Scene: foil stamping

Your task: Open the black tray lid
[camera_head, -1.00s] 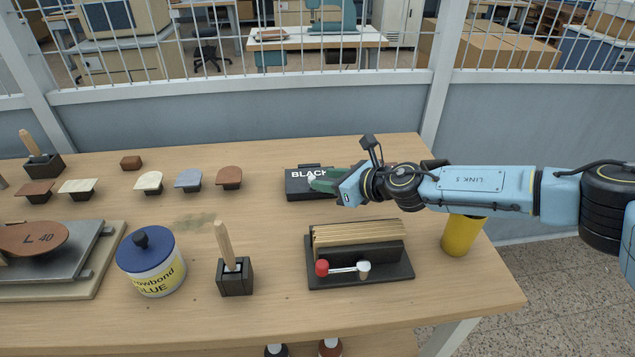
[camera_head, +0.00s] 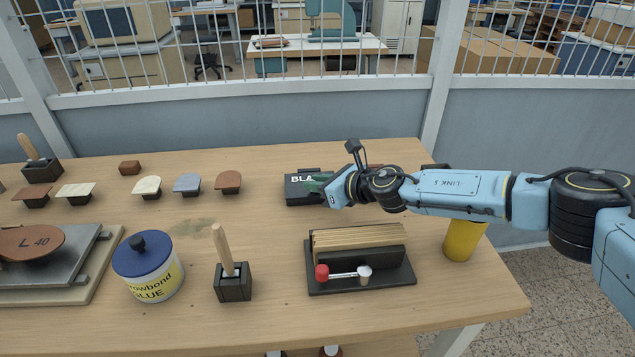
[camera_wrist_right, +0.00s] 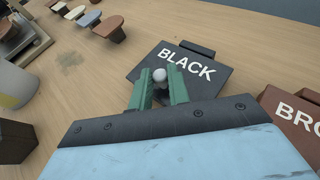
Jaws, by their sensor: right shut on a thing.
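The black tray lid, marked "BLACK" in white letters (camera_head: 297,190), is at the back of the table, right of centre. In the right wrist view the lid (camera_wrist_right: 210,88) looks flat, and I cannot tell whether it is raised at all. A pale round knob (camera_wrist_right: 160,74) stands at its near edge. My right gripper (camera_head: 317,183) reaches in from the right. Its green fingers (camera_wrist_right: 160,85) are shut on the knob, one on each side. The gripper hides part of the lettering in the head view. My left gripper is out of view.
A brown tray marked "BRO" (camera_wrist_right: 292,115) is close on the right of the black one. In front are a rack with wooden strips (camera_head: 360,262), a glue jar (camera_head: 147,270), a brush in a block (camera_head: 232,283) and a yellow cylinder (camera_head: 461,241).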

